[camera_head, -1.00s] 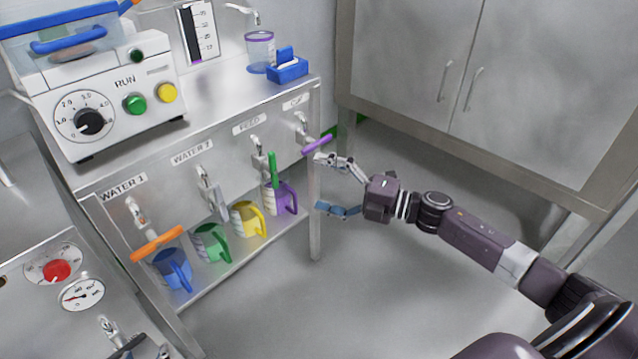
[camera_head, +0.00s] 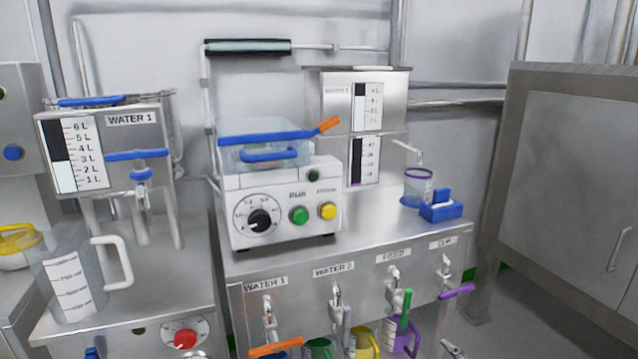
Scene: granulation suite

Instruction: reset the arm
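Only a small grey finger part of my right gripper (camera_head: 453,349) shows, at the bottom edge of the head view, below the CIP label and its purple-handled tap (camera_head: 456,291). The rest of that gripper and its arm are out of the frame, so I cannot tell its opening or anything in it. My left gripper is not seen. A small blue piece at the bottom left edge is too cut off to identify.
A steel bench (camera_head: 350,248) carries a control box (camera_head: 283,205), a clear cup (camera_head: 418,186) and a blue holder (camera_head: 441,207). Labelled taps and coloured jugs are on its front. A large clear jug (camera_head: 72,275) stands left; a cabinet (camera_head: 570,180) stands right.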

